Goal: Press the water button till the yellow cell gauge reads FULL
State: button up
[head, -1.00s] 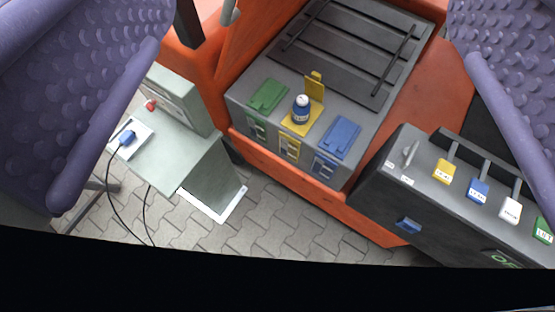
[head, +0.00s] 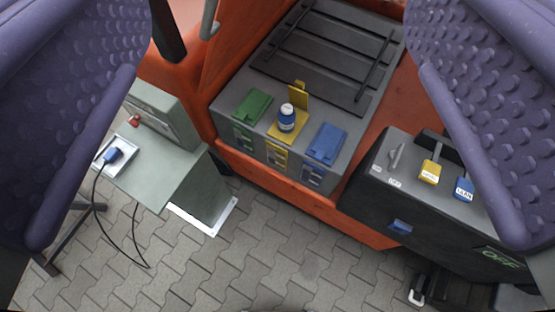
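My gripper (head: 278,60) is open and empty. Its two purple, dimpled fingers frame the left and right of the view. Between them, farther off, stands a grey box with three coloured cells (head: 232,112). The yellow cell's lid (head: 299,95) stands up, and a blue bottle with a white top (head: 286,118) stands upright on the yellow cell. The yellow gauge (head: 277,155) is on the box's front face; its reading is too small to tell. I cannot tell for sure which part is the water button. My gripper touches none of these.
The green lid (head: 252,106) and blue lid (head: 326,142) are shut. At right, a dark case (head: 373,205) carries yellow and blue tags and an OFF display. At left, a grey cabinet (head: 160,170) has a red knob and a blue plug with a black cable. Paving (head: 270,250) is open in front.

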grip_shut()
dwell(1.5)
